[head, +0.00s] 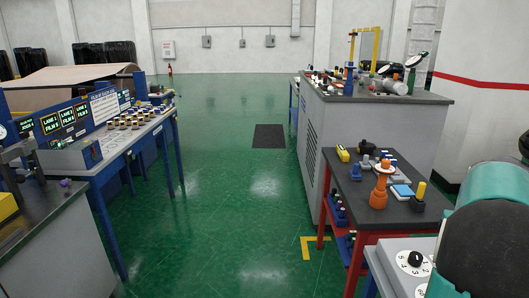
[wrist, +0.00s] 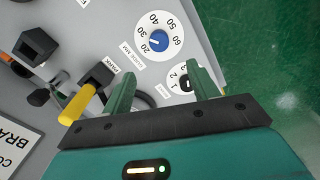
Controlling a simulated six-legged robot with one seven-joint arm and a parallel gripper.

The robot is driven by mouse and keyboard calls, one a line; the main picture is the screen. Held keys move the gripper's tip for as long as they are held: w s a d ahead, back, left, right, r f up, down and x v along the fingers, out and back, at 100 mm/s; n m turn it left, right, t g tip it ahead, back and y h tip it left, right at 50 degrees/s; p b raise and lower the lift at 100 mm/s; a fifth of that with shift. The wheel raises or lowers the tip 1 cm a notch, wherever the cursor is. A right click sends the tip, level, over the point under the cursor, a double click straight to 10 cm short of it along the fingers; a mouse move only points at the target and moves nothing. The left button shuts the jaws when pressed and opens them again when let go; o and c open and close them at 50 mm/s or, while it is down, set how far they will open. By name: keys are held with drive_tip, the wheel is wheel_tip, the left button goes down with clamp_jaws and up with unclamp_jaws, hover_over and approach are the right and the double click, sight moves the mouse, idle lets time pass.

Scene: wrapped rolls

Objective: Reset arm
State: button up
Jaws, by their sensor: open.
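My gripper (wrist: 160,72) shows in the wrist view with its two green fingers spread wide apart and nothing between them. The fingers are over a light grey control panel (wrist: 110,20); I cannot tell how far above it. A white dial marked 1, 2, 3 (wrist: 173,80) is partly hidden behind the right finger. A larger dial with a blue knob (wrist: 158,39) lies beyond the fingertips. A yellow-handled lever (wrist: 77,104) marked PARK is left of the left finger. In the head view, my teal and black arm fills the lower right, and the fingers cannot be made out.
The grey panel (head: 398,284) also shows beside my arm. A red-legged cart (head: 345,200) with small tools stands behind it, before a grey cabinet (head: 375,125). A blue bench (head: 110,140) with film rolls is at left.

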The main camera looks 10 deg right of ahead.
drive_tip(key=w+a+r+n+t, duration=0.1)
drive_tip(key=a+r+n+t, duration=0.15)
drive_tip(key=a, duration=0.95)
drive_tip(key=a+r+n+t, duration=0.1)
drive_tip(key=a+r, duration=0.2)
drive_tip(key=a, duration=1)
drive_tip(key=s+a+f+n+t, duration=0.1)
drive_tip(key=s+a, duration=0.3)
drive_tip(key=a, duration=0.4)
drive_tip(key=s+a+f+n+t, duration=0.1)
drive_tip(key=s+a, duration=0.3)
drive_tip(key=a, duration=0.4)
drive_tip(key=shift+s+n, duration=0.4)
drive_tip(key=shift+n, duration=0.25)
drive_tip(key=shift+f, duration=0.1)
